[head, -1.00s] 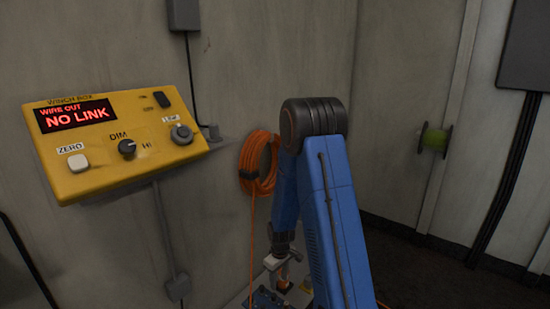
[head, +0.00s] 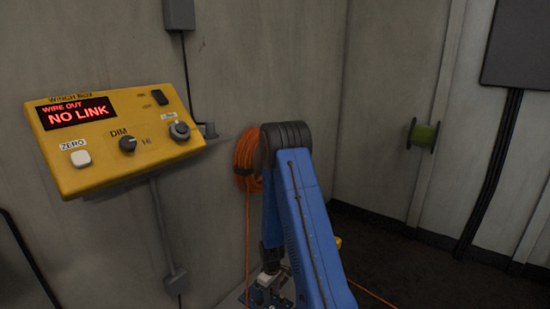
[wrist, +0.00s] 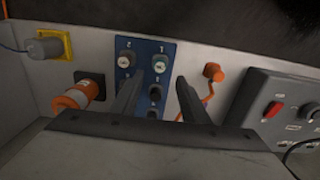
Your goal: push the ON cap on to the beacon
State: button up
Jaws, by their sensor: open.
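In the wrist view my gripper (wrist: 159,76) is open, its two dark fingers reaching towards a blue panel (wrist: 140,78). No object shows held between them. The panel carries two pale round caps, one at left (wrist: 125,60) and one at right (wrist: 160,64), with dark round holes below. The right cap lies between the fingertips in the picture; I cannot tell its distance. An orange-and-white cylinder (wrist: 77,95) sits in a black square mount left of the fingers. I cannot read which part is the ON cap or identify the beacon. In the head view my arm mostly hides the gripper.
A grey cylinder on a yellow plate (wrist: 66,43) is at far left. An orange knob with a cord (wrist: 212,72) and a grey box with a red switch (wrist: 273,109) lie right. A yellow winch box (head: 110,140) reads NO LINK; an orange cable coil (head: 246,158) hangs nearby.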

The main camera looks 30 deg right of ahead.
aim_at(272, 308)
jog(key=shift+f, duration=0.1)
jog(key=shift+f, duration=4.4)
grip_shut()
jog(key=shift+r, duration=0.1)
jog(key=shift+r, duration=2.9)
